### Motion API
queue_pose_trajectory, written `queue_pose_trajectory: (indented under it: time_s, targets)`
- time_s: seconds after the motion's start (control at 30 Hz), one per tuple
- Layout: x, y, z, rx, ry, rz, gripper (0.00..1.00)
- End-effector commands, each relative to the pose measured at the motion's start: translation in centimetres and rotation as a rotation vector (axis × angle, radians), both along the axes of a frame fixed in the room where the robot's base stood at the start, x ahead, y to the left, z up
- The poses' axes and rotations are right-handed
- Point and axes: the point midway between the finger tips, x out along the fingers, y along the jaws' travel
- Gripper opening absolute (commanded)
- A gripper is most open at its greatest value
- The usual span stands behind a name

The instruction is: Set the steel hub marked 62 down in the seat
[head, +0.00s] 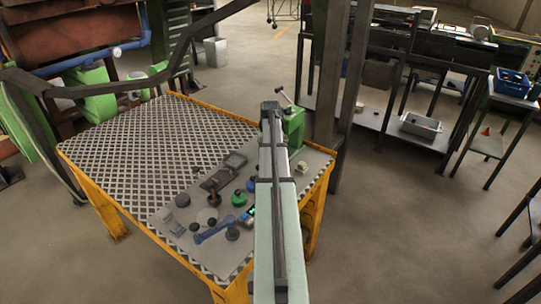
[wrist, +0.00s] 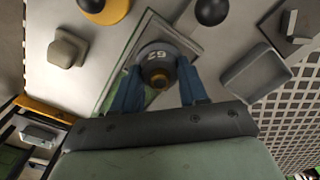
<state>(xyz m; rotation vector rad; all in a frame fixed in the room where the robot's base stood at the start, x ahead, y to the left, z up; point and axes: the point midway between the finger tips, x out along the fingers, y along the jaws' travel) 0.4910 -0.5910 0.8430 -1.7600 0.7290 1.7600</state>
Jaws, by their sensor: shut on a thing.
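The steel hub (wrist: 157,53) is a grey round part with a 62 on its face and a dark, brownish-centred boss. It shows in the wrist view between the two blue fingers of my gripper (wrist: 160,77), which is shut on it. Behind the hub is a rectangular grey frame (wrist: 188,48) with a greenish strip inside, which may be the seat. The hub overlaps this frame in the picture; I cannot tell whether it touches it. In the head view my arm hides the gripper and hub.
A black knob on a yellow base (wrist: 104,10), a grey block (wrist: 68,48), a black ball (wrist: 212,11) and a shallow grey tray (wrist: 256,75) surround the hub. In the head view, a green vise (head: 293,122) stands at the table's back corner. The perforated tabletop (head: 150,140) is clear at left.

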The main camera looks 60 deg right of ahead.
Motion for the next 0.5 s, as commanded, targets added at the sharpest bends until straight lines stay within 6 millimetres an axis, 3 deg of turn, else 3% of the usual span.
queue_pose_trajectory:
  time_s: [0.37,0.4,0.5]
  targets:
    - [0.01,-0.01,-0.35,0.000,0.000,0.000,0.00]
    - [0.00,0.00,-0.44,0.000,0.000,0.000,0.44]
    - [0.00,0.00,-0.40,0.000,0.000,0.000,0.53]
